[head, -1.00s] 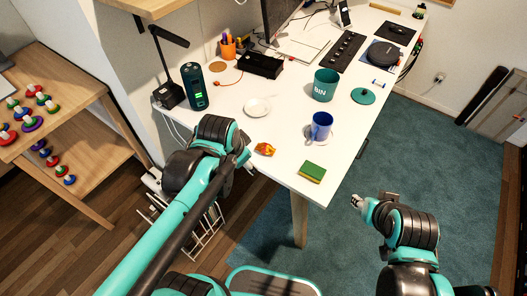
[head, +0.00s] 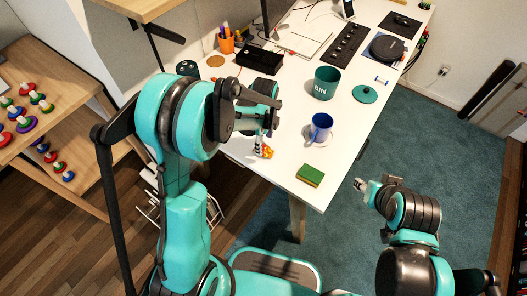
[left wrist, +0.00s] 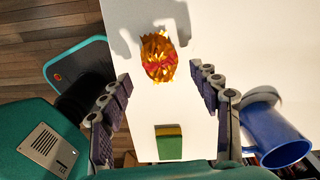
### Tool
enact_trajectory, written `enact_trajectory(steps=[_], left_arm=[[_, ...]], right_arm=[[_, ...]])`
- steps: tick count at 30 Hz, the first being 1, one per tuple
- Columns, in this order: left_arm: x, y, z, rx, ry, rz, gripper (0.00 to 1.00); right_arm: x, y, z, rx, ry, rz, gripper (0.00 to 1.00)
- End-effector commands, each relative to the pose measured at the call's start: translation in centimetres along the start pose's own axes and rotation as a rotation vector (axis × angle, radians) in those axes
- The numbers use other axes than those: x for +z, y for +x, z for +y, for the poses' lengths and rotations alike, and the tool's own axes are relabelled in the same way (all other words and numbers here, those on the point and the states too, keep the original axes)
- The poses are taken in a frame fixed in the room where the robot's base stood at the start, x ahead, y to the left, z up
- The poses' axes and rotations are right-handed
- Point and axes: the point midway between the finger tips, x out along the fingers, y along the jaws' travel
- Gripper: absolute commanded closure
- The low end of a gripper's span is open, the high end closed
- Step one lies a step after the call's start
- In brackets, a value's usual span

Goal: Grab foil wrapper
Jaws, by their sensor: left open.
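The foil wrapper (head: 265,153), crumpled orange and red, lies near the front left edge of the white desk (head: 265,180). In the left wrist view the wrapper (left wrist: 158,55) shows between and beyond the fingers. My left gripper (left wrist: 163,88) is open and empty, its fingers spread to either side. In the head view my left gripper (head: 262,138) is right above the wrapper and partly covers it; I cannot tell if it touches. My right gripper (head: 360,185) is off the desk's right side, over the carpet, too small to tell its jaws.
A green and yellow sponge (head: 310,176) lies near the front corner. A blue mug (head: 320,128) stands right of the left gripper, also in the left wrist view (left wrist: 272,135). A teal pot (head: 326,82) and black box (head: 260,58) stand farther back.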

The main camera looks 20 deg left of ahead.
Motion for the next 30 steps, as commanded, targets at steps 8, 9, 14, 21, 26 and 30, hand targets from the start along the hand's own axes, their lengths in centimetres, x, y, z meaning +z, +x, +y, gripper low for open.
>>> enact_trajectory(steps=[8,9,14,21,26,30], left_arm=[[0.1,4.2,0.0,-0.001,-0.002,0.0,0.38],[0.1,4.6,0.0,-0.001,-0.002,0.0,0.38],[0.1,4.8,0.0,-0.001,-0.002,0.0,0.38],[0.1,4.7,0.0,-0.001,-0.002,0.0,0.71],[0.1,4.7,0.0,-0.001,-0.002,0.0,0.75],[0.1,4.7,0.0,-0.001,-0.002,0.0,0.75]], right_arm=[[1.4,2.0,0.0,0.0,0.0,0.0,0.6],[1.5,2.1,0.0,0.0,0.0,0.0,0.6],[1.5,2.1,0.0,0.0,0.0,0.0,0.6],[1.5,2.1,0.0,0.0,0.0,0.0,0.6],[1.5,2.1,0.0,0.0,0.0,0.0,0.6],[1.5,2.1,0.0,0.0,0.0,0.0,0.6]])
